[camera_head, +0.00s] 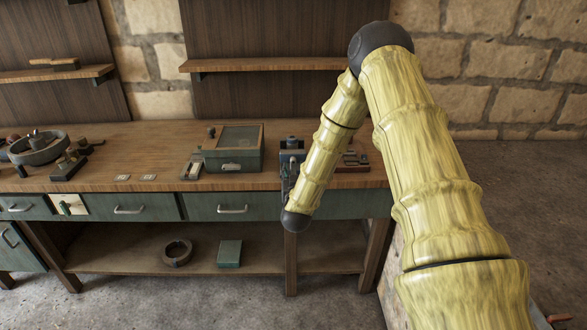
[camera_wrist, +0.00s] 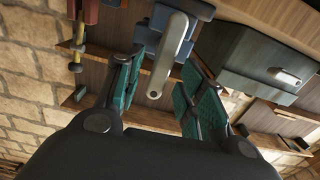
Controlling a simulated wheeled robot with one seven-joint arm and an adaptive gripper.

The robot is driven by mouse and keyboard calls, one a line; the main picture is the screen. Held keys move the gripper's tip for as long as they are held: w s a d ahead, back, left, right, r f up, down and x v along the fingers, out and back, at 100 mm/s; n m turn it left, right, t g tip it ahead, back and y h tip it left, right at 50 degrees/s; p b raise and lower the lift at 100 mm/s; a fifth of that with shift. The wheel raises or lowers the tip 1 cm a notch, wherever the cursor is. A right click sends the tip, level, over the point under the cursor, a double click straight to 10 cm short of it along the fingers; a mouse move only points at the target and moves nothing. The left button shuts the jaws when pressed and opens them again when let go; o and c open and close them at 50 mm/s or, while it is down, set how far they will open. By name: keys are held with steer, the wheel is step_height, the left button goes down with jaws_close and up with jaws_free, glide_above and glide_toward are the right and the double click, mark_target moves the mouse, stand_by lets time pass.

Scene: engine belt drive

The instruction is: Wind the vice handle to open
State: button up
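The vice (camera_head: 292,146) is a small blue-grey block at the front edge of the workbench, partly hidden by my arm. In the wrist view its blue body (camera_wrist: 190,72) is at the top middle. A pale metal handle bar (camera_wrist: 171,50) hangs in front of it, slanting, with a round lower end. In the head view my gripper is mostly hidden by my arm.
A green box with a glass lid (camera_head: 234,147) stands left of the vice; its drawer front and handle show in the wrist view. Drawers (camera_head: 232,207) line the workbench front (camera_head: 140,150). A ring (camera_head: 177,252) and a green block (camera_head: 229,253) lie on the lower shelf.

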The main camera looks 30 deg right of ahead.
steer(key=v, duration=0.9)
stand_by(1.3)
